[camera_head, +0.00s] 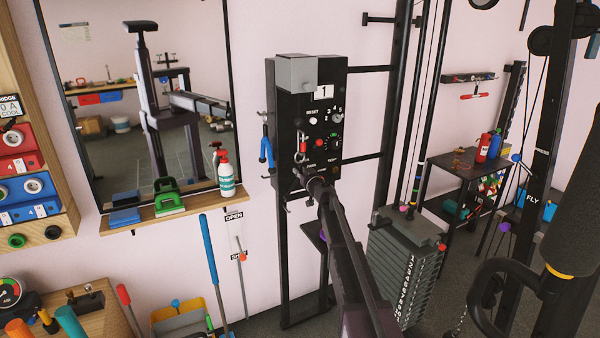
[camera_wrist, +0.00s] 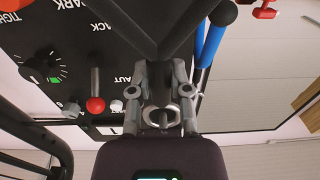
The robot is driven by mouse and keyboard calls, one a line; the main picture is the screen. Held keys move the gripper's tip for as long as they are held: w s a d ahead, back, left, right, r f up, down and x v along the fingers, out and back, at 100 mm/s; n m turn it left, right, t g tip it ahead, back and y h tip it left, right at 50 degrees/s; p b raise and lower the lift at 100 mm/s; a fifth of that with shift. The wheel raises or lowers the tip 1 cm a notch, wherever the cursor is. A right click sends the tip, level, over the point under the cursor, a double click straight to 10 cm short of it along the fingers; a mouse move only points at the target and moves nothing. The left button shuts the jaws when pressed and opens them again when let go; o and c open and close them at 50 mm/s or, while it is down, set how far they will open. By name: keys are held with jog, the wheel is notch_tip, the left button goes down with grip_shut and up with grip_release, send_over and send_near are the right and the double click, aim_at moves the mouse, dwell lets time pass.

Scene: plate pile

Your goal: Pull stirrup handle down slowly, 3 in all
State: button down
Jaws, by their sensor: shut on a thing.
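My gripper (camera_head: 316,186) is at the lower part of a black control panel (camera_head: 283,110) on the wall stand. In the wrist view my gripper (camera_wrist: 160,82) has its two grey fingers closed close together on a dark piece. From there two dark arms spread in a V, which looks like the stirrup handle (camera_wrist: 198,36); one arm ends in a rounded tip. In the head view my arm and gripper hide most of the handle. A white display (camera_head: 323,92) on the panel reads 1.
A red-knobbed lever (camera_wrist: 95,103) and a dial (camera_wrist: 41,69) are close beside my gripper. A blue handle (camera_head: 266,148) hangs at the panel's left side. A weight stack (camera_head: 400,270) stands right of my arm. A black loop (camera_head: 478,290) hangs in the right foreground.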

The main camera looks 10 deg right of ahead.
aim_at(300, 152)
dwell(0.3)
jog(key=shift+r+p, duration=1.15)
jog(key=shift+p, duration=0.05)
jog(key=shift+r+p, duration=1.15)
jog(key=shift+r+p, duration=1.2)
